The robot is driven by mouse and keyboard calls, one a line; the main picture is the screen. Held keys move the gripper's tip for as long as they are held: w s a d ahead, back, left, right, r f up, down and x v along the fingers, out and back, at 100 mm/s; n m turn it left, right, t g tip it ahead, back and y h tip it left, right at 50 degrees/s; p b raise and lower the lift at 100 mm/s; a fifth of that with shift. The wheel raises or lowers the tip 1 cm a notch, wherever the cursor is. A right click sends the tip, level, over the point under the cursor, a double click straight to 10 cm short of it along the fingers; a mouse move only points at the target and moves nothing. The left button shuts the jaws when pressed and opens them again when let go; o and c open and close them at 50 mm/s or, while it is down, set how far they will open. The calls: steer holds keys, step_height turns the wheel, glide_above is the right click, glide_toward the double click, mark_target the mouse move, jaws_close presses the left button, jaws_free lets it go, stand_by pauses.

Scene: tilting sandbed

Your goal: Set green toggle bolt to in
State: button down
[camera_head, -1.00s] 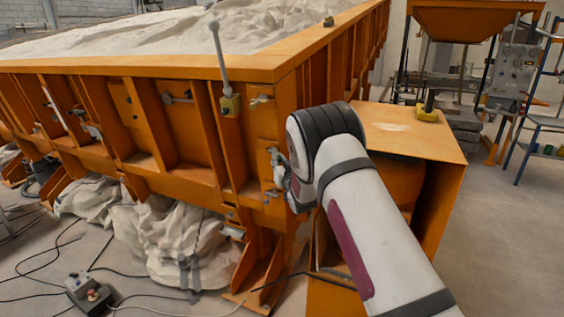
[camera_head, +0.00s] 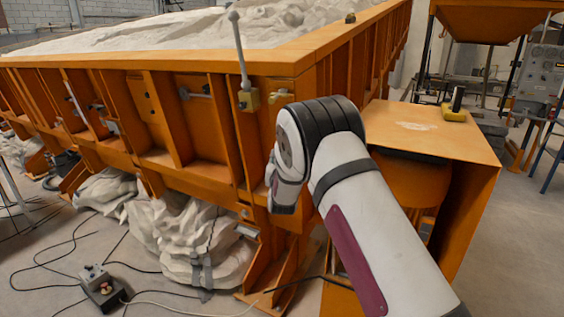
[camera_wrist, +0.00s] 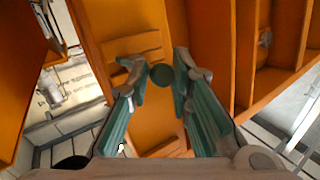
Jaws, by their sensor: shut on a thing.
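The green toggle bolt (camera_wrist: 162,75) shows in the wrist view as a dark green round end between the fingertips. My gripper (camera_wrist: 159,70) has its two fingers, with teal pads, on either side of it and is shut on it. The bolt lies in front of the orange frame of the sandbed. Whether the bolt is in or out cannot be told. In the head view my wrist hides the bolt and most of the fingers, close to the corner of the orange sandbed (camera_head: 208,140).
An orange box-like stand (camera_head: 440,130) with a yellow and black item (camera_head: 455,106) on top is right of my arm. A grey lever (camera_head: 239,50) rises from the bed's front. A control box (camera_head: 100,288) and cables lie on the floor, with white sacks (camera_head: 190,240) under the bed.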

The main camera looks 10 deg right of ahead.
steer(key=shift+w+a+r, duration=0.2)
steer(key=shift+a+r, duration=0.15)
steer(key=shift+a, duration=0.4)
steer(key=c, duration=1.9)
jaws_free()
steer(key=o, duration=0.4)
steer(key=shift+w+f, duration=0.1)
steer(key=shift+w, duration=0.05)
steer(key=shift+d, duration=0.2)
steer(key=shift+f, duration=0.1)
steer(key=s, duration=1.2)
steer(key=shift+a+f, duration=0.2)
steer(key=shift+a, duration=0.2)
